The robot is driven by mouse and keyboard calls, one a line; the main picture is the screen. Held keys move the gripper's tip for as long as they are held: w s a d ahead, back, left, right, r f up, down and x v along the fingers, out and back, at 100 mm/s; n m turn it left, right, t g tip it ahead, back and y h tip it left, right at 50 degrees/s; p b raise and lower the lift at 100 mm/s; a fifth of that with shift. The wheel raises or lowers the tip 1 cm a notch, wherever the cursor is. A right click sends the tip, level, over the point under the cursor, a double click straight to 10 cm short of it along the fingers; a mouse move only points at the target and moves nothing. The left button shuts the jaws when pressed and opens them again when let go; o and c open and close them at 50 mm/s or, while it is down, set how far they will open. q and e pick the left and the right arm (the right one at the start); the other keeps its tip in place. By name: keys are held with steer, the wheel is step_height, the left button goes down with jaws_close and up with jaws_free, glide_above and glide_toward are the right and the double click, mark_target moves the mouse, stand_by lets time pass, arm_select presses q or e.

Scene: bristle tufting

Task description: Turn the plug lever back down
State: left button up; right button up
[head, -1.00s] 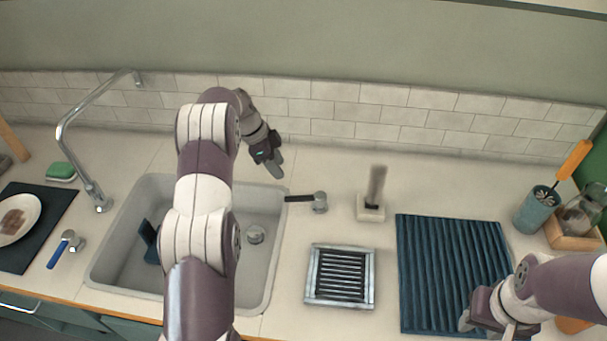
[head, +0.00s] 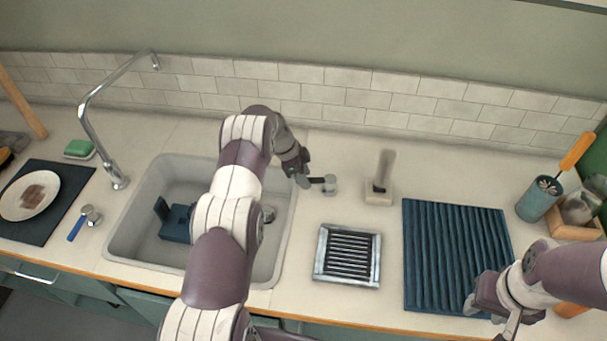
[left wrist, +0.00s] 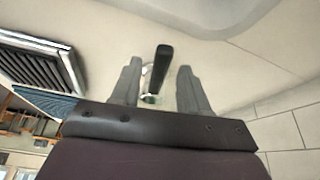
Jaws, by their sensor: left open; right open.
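The plug lever (head: 330,185) is a chrome post with a black handle, on the counter just right of the sink. Its handle points left, toward the sink. My left gripper (head: 302,178) is at the handle's left end. In the left wrist view, the black handle (left wrist: 162,62) shows between the two spread fingers of my left gripper (left wrist: 159,72), with a visible gap on each side. The lever's base is partly hidden behind it there. My right gripper (head: 475,307) is open and empty, over the lower part of the blue ribbed mat (head: 440,220).
The grey sink (head: 150,225) holds a dark blue object (head: 178,225).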

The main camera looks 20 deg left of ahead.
arm_select(q)
steer(key=shift+c, duration=0.6)
jaws_close()
steer(key=shift+r, duration=0.1)
